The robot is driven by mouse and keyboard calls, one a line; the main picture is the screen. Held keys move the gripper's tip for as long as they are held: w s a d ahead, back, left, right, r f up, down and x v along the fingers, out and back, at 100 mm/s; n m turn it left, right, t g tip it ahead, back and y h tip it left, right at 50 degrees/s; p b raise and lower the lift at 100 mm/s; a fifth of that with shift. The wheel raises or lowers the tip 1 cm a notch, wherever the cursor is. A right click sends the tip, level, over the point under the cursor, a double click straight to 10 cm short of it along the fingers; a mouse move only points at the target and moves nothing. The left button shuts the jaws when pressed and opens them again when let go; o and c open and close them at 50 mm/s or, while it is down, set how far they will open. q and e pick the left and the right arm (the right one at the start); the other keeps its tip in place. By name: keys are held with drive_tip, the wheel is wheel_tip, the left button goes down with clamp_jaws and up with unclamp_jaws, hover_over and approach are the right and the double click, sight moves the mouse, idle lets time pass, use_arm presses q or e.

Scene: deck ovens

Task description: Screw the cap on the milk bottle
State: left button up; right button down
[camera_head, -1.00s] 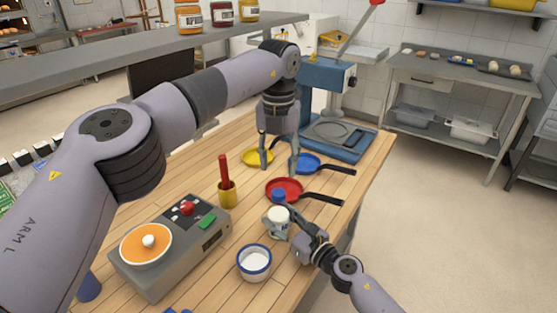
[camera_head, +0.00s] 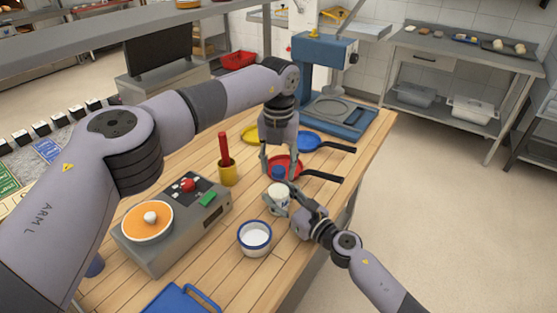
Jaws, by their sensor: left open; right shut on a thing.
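The white milk bottle (camera_head: 277,195) stands upright near the right edge of the wooden table in the head view. A blue cap (camera_head: 278,173) sits at its top; I cannot tell how tightly it is seated. My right gripper (camera_head: 283,207) is shut on the bottle's body from the lower right. My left gripper (camera_head: 280,170) points down from above, open, with its fingers around or just above the cap. I cannot tell whether a finger touches it.
A red pan (camera_head: 290,163) lies right behind the bottle, with blue (camera_head: 309,139) and yellow (camera_head: 253,134) pans farther back. A white bowl with a blue rim (camera_head: 254,238) stands in front. A yellow cup with a red-handled tool (camera_head: 228,173) and a grey scale-like device (camera_head: 206,217) are left.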

use_arm(q)
drive_tip(key=shift+c, duration=0.5)
clamp_jaws()
drive_tip(key=shift+o, duration=1.2)
unclamp_jaws()
wheel_tip(320, 180, up, 12)
use_arm(e)
drive_tip(key=c, duration=0.7)
unclamp_jaws()
drive_tip(key=shift+c, duration=0.2)
